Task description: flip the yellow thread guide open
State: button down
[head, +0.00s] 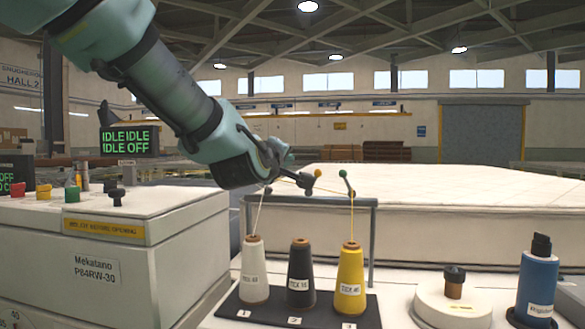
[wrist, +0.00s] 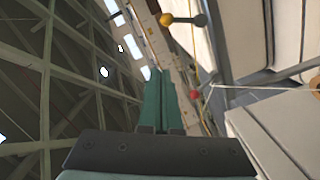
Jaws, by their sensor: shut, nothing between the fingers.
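The yellow thread guide, a short dark lever with a yellow-orange ball tip (head: 318,173), stands on the grey rail above the thread cones in the head view. It also shows near the top of the wrist view (wrist: 166,19). My gripper (wrist: 160,72) is shut and empty, its teal fingers together. In the head view my gripper (head: 283,154) is left of the yellow ball, at about its height, with a visible gap. In the wrist view the yellow guide lies beyond the fingertips.
A green-tipped guide (head: 343,174) stands right of the yellow one. A red ball (wrist: 195,94) is beside my fingers. White (head: 254,275), black (head: 300,278) and yellow (head: 350,285) thread cones stand below the rail (head: 372,235). A mattress (head: 450,220) lies behind; a control box (head: 100,260) stands left.

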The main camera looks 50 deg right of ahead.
jog(key=shift+v, duration=1.4)
